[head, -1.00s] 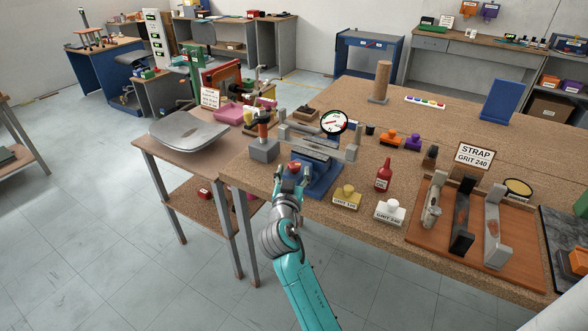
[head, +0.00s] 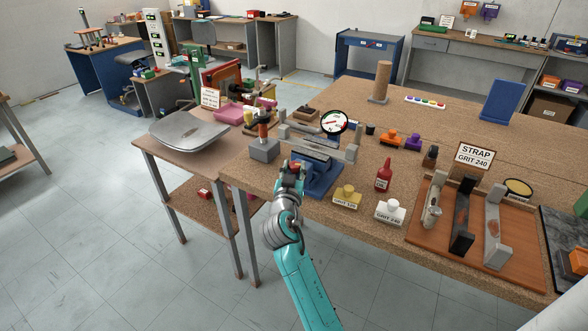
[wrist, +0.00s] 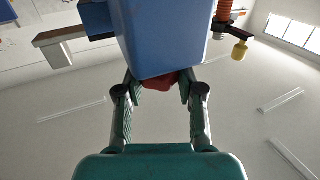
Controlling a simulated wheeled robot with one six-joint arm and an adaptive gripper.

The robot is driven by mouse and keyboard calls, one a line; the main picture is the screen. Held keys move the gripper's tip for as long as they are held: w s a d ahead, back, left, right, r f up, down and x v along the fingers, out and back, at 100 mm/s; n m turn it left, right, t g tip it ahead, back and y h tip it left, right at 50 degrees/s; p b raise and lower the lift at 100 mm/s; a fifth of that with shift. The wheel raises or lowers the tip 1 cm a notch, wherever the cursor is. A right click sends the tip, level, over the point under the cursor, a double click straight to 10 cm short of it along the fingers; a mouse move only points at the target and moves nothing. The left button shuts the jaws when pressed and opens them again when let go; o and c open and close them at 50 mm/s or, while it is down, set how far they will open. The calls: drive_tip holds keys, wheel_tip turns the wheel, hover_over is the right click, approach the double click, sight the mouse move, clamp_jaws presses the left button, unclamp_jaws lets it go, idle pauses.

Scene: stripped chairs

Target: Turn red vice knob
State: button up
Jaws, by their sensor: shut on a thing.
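The vice is blue (head: 322,178) and stands at the near left edge of the long brown workbench, with grey jaw parts on top. In the wrist view its blue body (wrist: 165,40) fills the upper middle. The red knob (wrist: 160,82) sticks out below that body, between my fingertips, and is partly hidden. My gripper (head: 290,170) reaches the front of the vice and is shut on the red knob. In the head view the fingers cover most of the knob.
A round dial gauge (head: 334,121) stands behind the vice. A grey block with an orange-topped tool (head: 264,150) is to its left. A yellow grit block (head: 347,198) and a red bottle (head: 384,176) are to its right. Open floor lies in front.

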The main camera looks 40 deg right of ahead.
drive_tip(key=shift+a+m+g+h, duration=0.1)
drive_tip(key=shift+m+g+h, duration=0.2)
drive_tip(key=shift+w+m+g+h, duration=0.15)
drive_tip(key=shift+m+g+h, duration=0.35)
drive_tip(key=shift+g, duration=0.2)
drive_tip(key=shift+w+m+g+h, duration=0.1)
drive_tip(key=shift+m+g+h, duration=0.55)
drive_tip(key=shift+m+g, duration=0.65)
drive_tip(key=shift+w+m+g+h, duration=0.1)
drive_tip(key=shift+m+g+h, duration=0.65)
drive_tip(key=shift+g, duration=0.95)
drive_tip(key=shift+m+g, duration=0.25)
drive_tip(key=shift+g, duration=0.05)
drive_tip(key=shift+s+a, duration=0.1)
drive_tip(key=o, duration=1.1)
drive_tip(key=shift+o, duration=0.2)
drive_tip(key=s+a, duration=0.2)
drive_tip(key=a, duration=0.9)
drive_tip(key=shift+s+a, duration=0.15)
drive_tip(key=shift+a, duration=0.25)
